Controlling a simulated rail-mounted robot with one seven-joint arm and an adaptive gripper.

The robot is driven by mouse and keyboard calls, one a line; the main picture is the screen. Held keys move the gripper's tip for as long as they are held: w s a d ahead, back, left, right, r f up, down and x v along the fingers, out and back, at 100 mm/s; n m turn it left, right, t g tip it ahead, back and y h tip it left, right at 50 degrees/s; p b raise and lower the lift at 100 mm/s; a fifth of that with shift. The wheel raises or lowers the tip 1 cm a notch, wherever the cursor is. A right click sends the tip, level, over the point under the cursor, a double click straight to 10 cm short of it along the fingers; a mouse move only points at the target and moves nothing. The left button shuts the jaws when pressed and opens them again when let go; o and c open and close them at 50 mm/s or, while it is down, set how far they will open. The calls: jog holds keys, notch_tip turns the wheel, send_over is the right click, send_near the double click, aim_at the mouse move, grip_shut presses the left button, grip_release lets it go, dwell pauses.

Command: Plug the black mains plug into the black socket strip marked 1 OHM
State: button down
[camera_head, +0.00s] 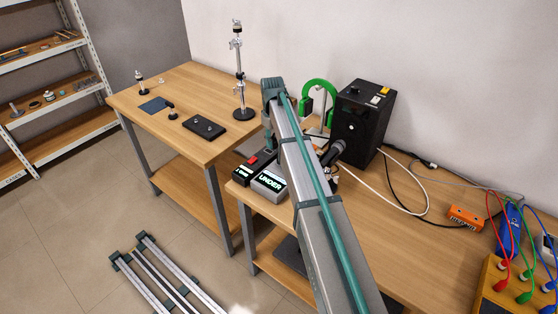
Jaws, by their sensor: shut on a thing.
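A small black unit (242,172) with a pale label that seems to read 1 OHM lies at the left end of the near bench. Its red switch (252,160) shows, but its right part is hard to separate from what lies around it. My arm (311,185) reaches from the bottom of the view up across the bench and folds down behind itself. It covers the area just right of the strip. I see no gripper fingers. I cannot make out the black mains plug. A dark rounded part (334,153) shows right of my arm; I cannot tell what it is.
A lit box reading UNDER (269,183) sits beside the strip. A green horseshoe magnet (320,88) and a black cabinet (361,124) stand behind. A white cable (400,213) loops right. An orange block (466,217) and coloured leads lie further right. The bench's front middle is clear.

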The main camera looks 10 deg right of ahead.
jog(key=w+n, duration=0.2)
jog(key=w, duration=0.5)
jog(key=shift+w+a, duration=0.25)
jog(key=shift+w, duration=0.1)
jog(key=shift+s+f, duration=0.1)
jog(key=shift+f+b, duration=0.85)
jog(key=shift+f, duration=2.05)
jog(key=shift+f, duration=1.45)
jog(key=c, duration=0.9)
grip_release()
jog(key=shift+r, duration=0.1)
notch_tip(320, 180, up, 12)
jog(key=shift+f, duration=0.1)
